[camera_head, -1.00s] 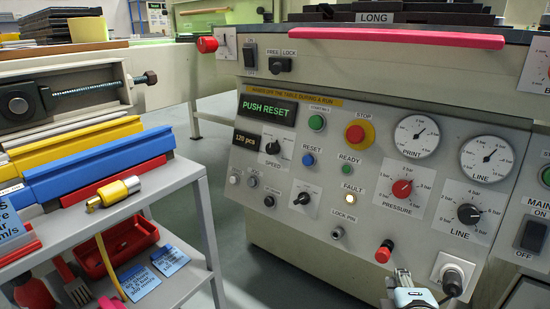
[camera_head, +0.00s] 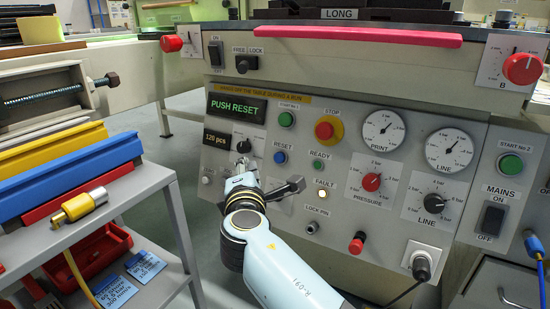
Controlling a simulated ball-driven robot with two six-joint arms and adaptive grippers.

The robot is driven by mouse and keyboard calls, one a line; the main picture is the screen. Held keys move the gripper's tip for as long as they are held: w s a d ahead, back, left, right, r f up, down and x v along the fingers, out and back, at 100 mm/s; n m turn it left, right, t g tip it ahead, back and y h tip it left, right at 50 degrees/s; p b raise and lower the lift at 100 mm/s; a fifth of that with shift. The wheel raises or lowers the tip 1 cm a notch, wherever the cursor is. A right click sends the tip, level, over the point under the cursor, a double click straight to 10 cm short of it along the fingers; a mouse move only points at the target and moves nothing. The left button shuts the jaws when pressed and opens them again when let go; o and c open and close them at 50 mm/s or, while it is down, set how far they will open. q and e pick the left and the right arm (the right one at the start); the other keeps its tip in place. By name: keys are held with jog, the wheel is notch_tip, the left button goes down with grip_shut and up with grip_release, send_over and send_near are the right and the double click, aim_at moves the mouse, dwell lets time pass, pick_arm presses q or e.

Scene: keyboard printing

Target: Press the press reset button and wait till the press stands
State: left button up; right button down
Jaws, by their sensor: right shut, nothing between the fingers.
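The blue RESET button (camera_head: 280,157) is on the sloping grey press panel (camera_head: 330,215), below and right of a display (camera_head: 237,107) reading PUSH RESET in green. My right gripper (camera_head: 243,160) is shut and empty. Its tip is left of the RESET button, in front of the speed knob (camera_head: 243,145) area. A gap shows between tip and button in the picture; depth to the panel is hard to tell. The FAULT lamp (camera_head: 321,194) glows pale yellow. The READY lamp (camera_head: 317,166) is dark green. My left gripper is not in view.
Near the button are the green START button (camera_head: 286,119), the red STOP button (camera_head: 324,130) and a red pressure knob (camera_head: 371,182). A pink bar (camera_head: 365,36) runs along the press front. A grey cart (camera_head: 150,190) with coloured squeegees stands left.

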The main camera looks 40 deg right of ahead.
aim_at(279, 158)
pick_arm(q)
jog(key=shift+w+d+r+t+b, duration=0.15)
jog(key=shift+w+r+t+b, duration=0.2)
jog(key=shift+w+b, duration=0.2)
pick_arm(e)
jog(key=w+d+f, duration=0.1)
jog(key=d, duration=0.1)
jog(key=w+d+f, duration=0.1)
jog(key=d, duration=0.2)
jog(key=w+d, duration=0.1)
jog(key=d, duration=0.1)
jog(key=shift+d+f, duration=0.4)
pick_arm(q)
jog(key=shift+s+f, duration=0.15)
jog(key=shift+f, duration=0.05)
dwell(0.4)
pick_arm(e)
jog(key=shift+w, duration=0.1)
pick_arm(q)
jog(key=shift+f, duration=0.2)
pick_arm(e)
jog(key=shift+w+d+f, duration=0.1)
jog(key=shift+d+f, duration=0.05)
jog(key=shift+d, duration=0.2)
